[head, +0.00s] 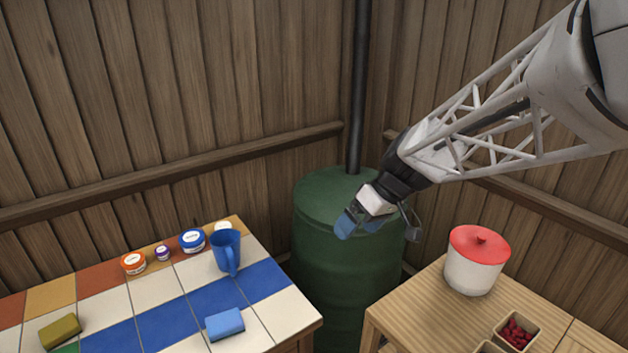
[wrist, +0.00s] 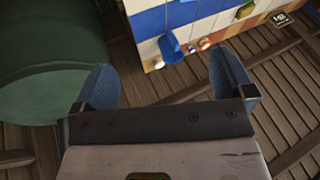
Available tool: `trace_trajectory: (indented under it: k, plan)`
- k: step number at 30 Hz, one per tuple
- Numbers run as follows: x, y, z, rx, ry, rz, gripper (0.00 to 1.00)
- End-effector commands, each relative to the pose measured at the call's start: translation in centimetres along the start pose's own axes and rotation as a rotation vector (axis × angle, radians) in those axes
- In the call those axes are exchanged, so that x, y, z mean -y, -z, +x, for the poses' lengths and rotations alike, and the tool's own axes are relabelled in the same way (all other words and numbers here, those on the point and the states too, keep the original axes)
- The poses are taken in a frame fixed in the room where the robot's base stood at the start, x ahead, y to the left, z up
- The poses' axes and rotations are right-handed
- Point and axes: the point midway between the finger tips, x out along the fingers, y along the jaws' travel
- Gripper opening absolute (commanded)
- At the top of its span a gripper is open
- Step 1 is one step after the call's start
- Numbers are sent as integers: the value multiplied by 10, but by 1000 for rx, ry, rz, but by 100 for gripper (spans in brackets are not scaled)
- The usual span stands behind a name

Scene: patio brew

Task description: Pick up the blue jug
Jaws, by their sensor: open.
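The blue jug (head: 227,251) stands upright on the tiled table (head: 180,290), near its back right edge, with its handle toward the camera. It also shows in the wrist view (wrist: 171,46), beyond the fingertips and small. My gripper (head: 358,224) is in the air in front of the green barrel, to the right of the jug and well apart from it. In the wrist view my gripper (wrist: 162,80) has its two blue finger pads wide apart, with nothing between them.
Several small lidded jars, including a blue one (head: 192,240) and an orange one (head: 133,262), stand left of the jug. A blue sponge-like block (head: 224,324) lies in front. The green barrel (head: 330,260) stands between the tables. A red-lidded pot (head: 470,275) stands on the right wooden table.

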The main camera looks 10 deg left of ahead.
Motion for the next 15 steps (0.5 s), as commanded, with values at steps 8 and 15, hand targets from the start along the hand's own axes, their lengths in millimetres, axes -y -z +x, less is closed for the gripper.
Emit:
trace_trajectory:
  k: [8, 15]
  plan:
    - [-20, 75, 61, -73, 143, -217, 100]
    - [-34, 133, 122, -166, 243, -395, 100]
